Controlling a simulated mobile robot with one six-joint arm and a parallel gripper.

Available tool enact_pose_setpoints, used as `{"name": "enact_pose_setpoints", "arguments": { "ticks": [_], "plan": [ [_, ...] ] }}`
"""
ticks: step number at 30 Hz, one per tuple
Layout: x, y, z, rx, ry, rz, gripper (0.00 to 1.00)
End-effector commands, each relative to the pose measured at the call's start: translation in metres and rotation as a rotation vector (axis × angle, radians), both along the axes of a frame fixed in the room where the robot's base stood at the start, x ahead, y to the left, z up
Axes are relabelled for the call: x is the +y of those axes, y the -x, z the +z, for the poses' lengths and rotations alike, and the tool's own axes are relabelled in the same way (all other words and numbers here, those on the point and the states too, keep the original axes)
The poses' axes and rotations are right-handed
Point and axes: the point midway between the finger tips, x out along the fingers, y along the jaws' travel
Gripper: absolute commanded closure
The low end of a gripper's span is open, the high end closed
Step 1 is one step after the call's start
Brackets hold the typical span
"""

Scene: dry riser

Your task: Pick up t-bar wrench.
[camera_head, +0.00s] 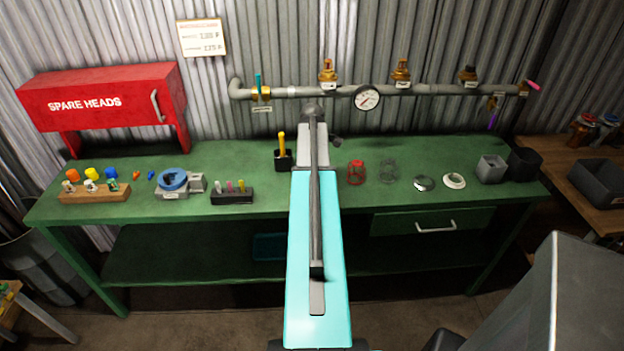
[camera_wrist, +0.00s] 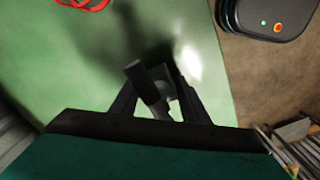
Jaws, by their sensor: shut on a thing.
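The t-bar wrench (camera_wrist: 142,84) shows in the wrist view as a dark grey round bar, seen nearly end-on, with a paler part beside it. My gripper (camera_wrist: 156,90) is shut on it, one finger on each side. The green bench top lies beyond it; I cannot tell the gap between wrench and bench. In the head view my arm hides the gripper and most of the wrench. A small dark piece (camera_head: 337,141) shows just right of the arm's far end; I cannot tell whether it is part of the wrench.
The green bench (camera_head: 245,160) carries a yellow-handled tool in a black holder (camera_head: 283,160) left of my arm and a red wire cage (camera_head: 356,172) to the right. A pipe with valves and a gauge (camera_head: 367,97) runs behind.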

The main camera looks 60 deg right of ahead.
Motion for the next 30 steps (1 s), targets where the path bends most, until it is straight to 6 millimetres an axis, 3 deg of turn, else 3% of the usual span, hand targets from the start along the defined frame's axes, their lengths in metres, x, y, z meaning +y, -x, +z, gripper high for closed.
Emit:
{"name": "enact_pose_setpoints", "arguments": {
  "ticks": [13, 30],
  "plan": [
    [0.000, 0.001, 0.032, -0.001, 0.002, 0.000, 0.94],
    [0.056, 0.039, 0.036, 0.000, 0.001, 0.000, 0.94]
  ]
}}
